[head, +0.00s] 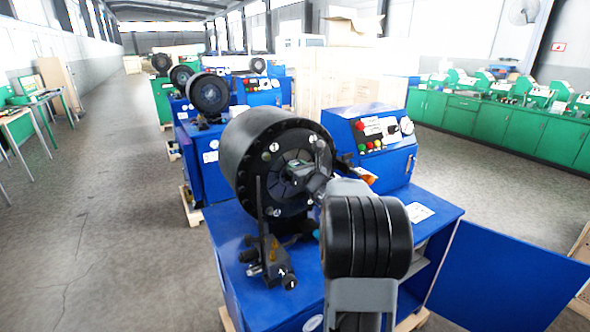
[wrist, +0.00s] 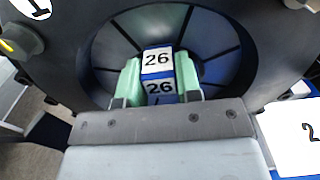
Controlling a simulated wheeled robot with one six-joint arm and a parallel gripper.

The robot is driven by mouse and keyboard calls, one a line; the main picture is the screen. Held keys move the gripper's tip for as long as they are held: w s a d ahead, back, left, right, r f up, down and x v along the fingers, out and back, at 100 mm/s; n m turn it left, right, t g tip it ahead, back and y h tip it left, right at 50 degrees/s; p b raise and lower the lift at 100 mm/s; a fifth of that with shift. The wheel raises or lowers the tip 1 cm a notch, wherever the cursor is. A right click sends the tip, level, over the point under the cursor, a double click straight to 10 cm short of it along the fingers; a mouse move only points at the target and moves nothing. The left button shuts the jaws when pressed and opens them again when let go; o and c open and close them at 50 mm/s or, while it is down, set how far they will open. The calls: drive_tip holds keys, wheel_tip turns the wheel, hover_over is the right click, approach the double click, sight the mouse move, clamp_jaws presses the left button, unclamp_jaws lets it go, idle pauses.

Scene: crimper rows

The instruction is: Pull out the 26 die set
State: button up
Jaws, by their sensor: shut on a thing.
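The 26 die set (wrist: 158,62) is a blue block with white labels reading 26 on two faces. It sits in the middle of the round, segmented opening of the black crimper head (head: 262,150). My gripper (wrist: 158,84) has green fingertips, one on each side of the block, and is shut on it. In the head view, my gripper reaches into the front of the crimper head, and my arm hides part of it. The block is too small to make out clearly there. The dark ring of the opening (wrist: 85,60) surrounds fingers and block.
The crimper stands on a blue bench (head: 240,285) with a control box (head: 372,140) behind it. An open blue door (head: 505,275) juts out at right. A black bracket (head: 270,255) stands below the head. A white card marked 2 (wrist: 292,138) is close at right. The left aisle floor is clear.

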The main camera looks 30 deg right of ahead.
clamp_jaws()
drive_tip(key=shift+r, duration=0.3)
drive_tip(key=s+b, duration=0.2)
drive_tip(key=s, duration=0.7)
drive_tip(key=shift+s+a, duration=0.15)
drive_tip(key=shift+a, duration=0.05)
idle(1.1)
drive_tip(key=shift+a+f, duration=0.1)
idle(0.4)
